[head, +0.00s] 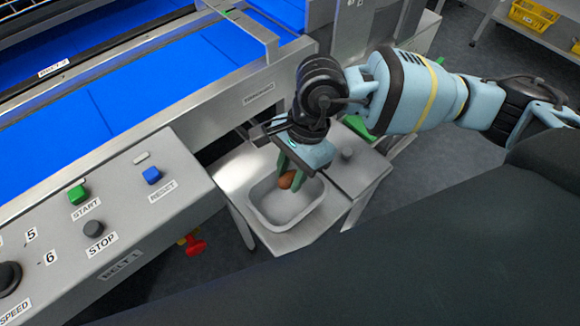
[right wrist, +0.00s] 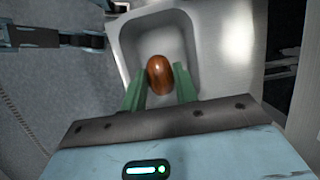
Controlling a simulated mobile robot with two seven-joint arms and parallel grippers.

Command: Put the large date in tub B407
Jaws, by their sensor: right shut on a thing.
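The large date (head: 287,180) is brown and oval, and it also shows in the right wrist view (right wrist: 160,75). My right gripper (head: 289,172) is shut on it, with the date between the green fingertips (right wrist: 160,90). The gripper holds it above a pale grey open tub (head: 262,215). In the right wrist view the tub (right wrist: 187,27) lies behind the date and looks empty where it shows. No B407 label is readable on it. My left gripper is in neither view.
A control panel with green START (head: 77,194), blue RESET (head: 152,175) and STOP (head: 93,228) buttons is at left. Behind it runs a blue belt (head: 150,85). Yellow crates (head: 532,14) are far right.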

